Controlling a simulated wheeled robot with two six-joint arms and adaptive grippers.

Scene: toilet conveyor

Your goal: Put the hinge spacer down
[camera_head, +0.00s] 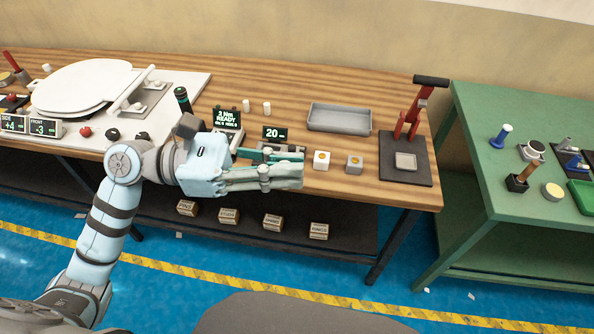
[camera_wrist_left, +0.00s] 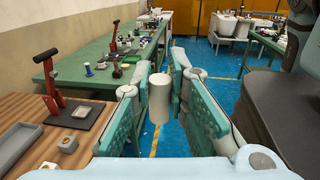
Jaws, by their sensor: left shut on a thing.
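My left gripper (camera_head: 297,168) reaches in from the left above the front edge of the wooden bench, fingers pointing right. In the left wrist view its two teal fingers (camera_wrist_left: 163,78) are closed around a plain off-white cylinder (camera_wrist_left: 158,102), which I take to be the hinge spacer. The spacer stands roughly upright between the fingers, clear of the bench top. My right gripper is not in view.
A grey tray (camera_head: 339,118) and a red press on a dark plate (camera_head: 404,172) stand to the right. Two small blocks, one white (camera_head: 321,160) and one grey (camera_head: 354,164), sit near the front edge. A "20" display (camera_head: 274,134) stands behind the gripper.

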